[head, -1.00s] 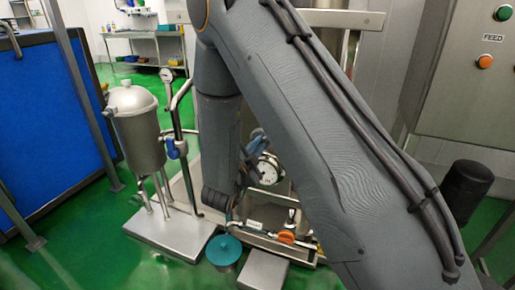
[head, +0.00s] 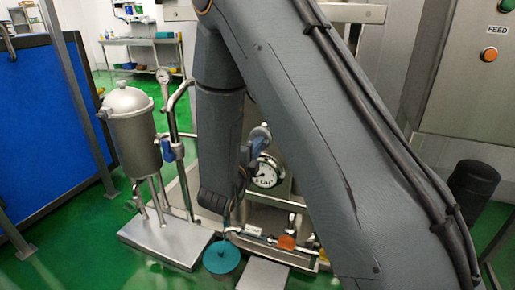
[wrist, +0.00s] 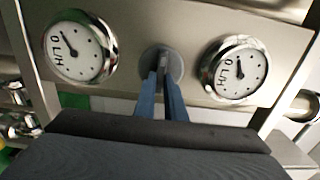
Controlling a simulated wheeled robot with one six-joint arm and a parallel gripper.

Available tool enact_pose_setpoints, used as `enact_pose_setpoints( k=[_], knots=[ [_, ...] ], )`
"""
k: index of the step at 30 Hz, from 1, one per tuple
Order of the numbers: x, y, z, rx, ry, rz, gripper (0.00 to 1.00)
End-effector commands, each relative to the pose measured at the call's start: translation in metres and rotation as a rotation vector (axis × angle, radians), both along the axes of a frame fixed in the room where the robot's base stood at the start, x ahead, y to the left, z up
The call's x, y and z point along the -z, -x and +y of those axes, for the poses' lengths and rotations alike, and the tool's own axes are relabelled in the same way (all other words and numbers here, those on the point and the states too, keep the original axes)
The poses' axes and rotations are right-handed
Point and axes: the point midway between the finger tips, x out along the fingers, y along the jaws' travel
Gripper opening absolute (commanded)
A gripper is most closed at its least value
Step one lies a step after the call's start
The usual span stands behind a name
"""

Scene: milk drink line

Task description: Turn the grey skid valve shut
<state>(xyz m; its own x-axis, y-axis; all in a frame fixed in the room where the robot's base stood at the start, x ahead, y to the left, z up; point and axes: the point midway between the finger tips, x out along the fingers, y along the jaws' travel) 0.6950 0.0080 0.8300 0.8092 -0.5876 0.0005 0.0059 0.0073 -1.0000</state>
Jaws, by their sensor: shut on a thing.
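The grey skid valve (wrist: 162,58) is a round grey knob with a raised grip, set in a metal panel between two dials in the wrist view. My gripper (wrist: 161,80) has its two blue fingers shut on the valve's raised grip, one on each side. The fingers cover the lower part of the knob. The valve itself cannot be made out there, and my arm hides much of the skid.
One gauge (wrist: 80,48) is close left of the fingers and another gauge (wrist: 234,70) close right. A steel tank (head: 132,130) stands left of my arm, with a blue-handled pipe (head: 172,150) beside it. An orange handle (head: 287,242) and teal round top (head: 221,257) sit low in front.

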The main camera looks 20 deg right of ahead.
Motion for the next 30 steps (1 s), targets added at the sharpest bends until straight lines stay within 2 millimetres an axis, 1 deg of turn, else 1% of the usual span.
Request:
enact_pose_setpoints(
  k=[12,13,15,16,25,28,30],
  knots=[
    [0.001,0.001,-0.001,0.003,-0.006,0.0,0.0],
    [0.001,0.001,-0.001,0.003,-0.006,0.0,0.15],
    [0.001,0.001,-0.001,0.002,-0.005,-0.001,0.27],
    [0.001,0.001,-0.001,0.002,-0.005,-0.001,0.29],
    [0.001,0.001,0.001,0.0,-0.005,-0.002,0.29],
    [0.001,0.008,0.006,-0.001,-0.005,-0.001,0.29],
    [0.001,0.016,0.012,-0.003,-0.004,-0.001,0.29]
  ],
)
